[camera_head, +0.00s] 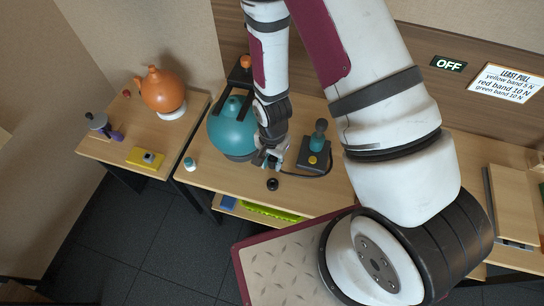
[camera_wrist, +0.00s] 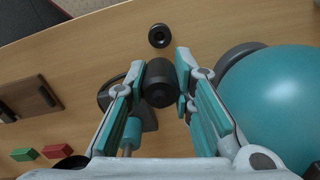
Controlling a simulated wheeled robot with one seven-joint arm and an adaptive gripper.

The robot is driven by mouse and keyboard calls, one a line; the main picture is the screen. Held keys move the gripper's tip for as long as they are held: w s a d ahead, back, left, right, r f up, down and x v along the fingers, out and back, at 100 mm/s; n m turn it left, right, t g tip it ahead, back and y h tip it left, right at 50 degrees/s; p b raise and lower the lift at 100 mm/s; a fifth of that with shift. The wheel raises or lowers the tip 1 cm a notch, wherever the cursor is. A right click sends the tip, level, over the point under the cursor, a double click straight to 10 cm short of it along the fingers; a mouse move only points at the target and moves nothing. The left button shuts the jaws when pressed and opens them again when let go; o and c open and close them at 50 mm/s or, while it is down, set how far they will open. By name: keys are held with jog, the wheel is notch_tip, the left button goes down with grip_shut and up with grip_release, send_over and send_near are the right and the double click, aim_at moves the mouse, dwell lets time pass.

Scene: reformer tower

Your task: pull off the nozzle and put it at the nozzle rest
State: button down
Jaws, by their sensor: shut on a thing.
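My gripper (camera_head: 270,160) is low over the middle table, beside the round teal vessel (camera_head: 231,130). In the wrist view my gripper (camera_wrist: 160,85) is shut on a dark cylinder, which looks like the nozzle (camera_wrist: 160,80). I cannot tell whether the nozzle still touches anything; in the head view my gripper hides it. A small black ring, perhaps the nozzle rest (camera_head: 272,184), lies on the table near the front edge, apart from my gripper. The ring also shows in the wrist view (camera_wrist: 158,36), beyond the nozzle. The vessel (camera_wrist: 275,100) fills the right side there.
A small white-and-teal bottle (camera_head: 190,164) stands at left. The left table (camera_head: 105,150) holds an orange pot (camera_head: 163,90). A sign reads OFF (camera_head: 448,63). The table around the ring is clear.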

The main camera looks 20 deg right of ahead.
jog(key=b, duration=0.1)
send_over(272, 180)
jog(key=s, duration=0.1)
jog(key=shift+s+a+f, duration=0.1)
jog(key=shift+a+f, duration=0.05)
jog(key=shift+f, duration=4.85)
jog(key=shift+f, duration=1.15)
jog(key=shift+f, duration=0.2)
jog(key=c, duration=1.3)
grip_release()
jog(key=shift+f, duration=0.1)
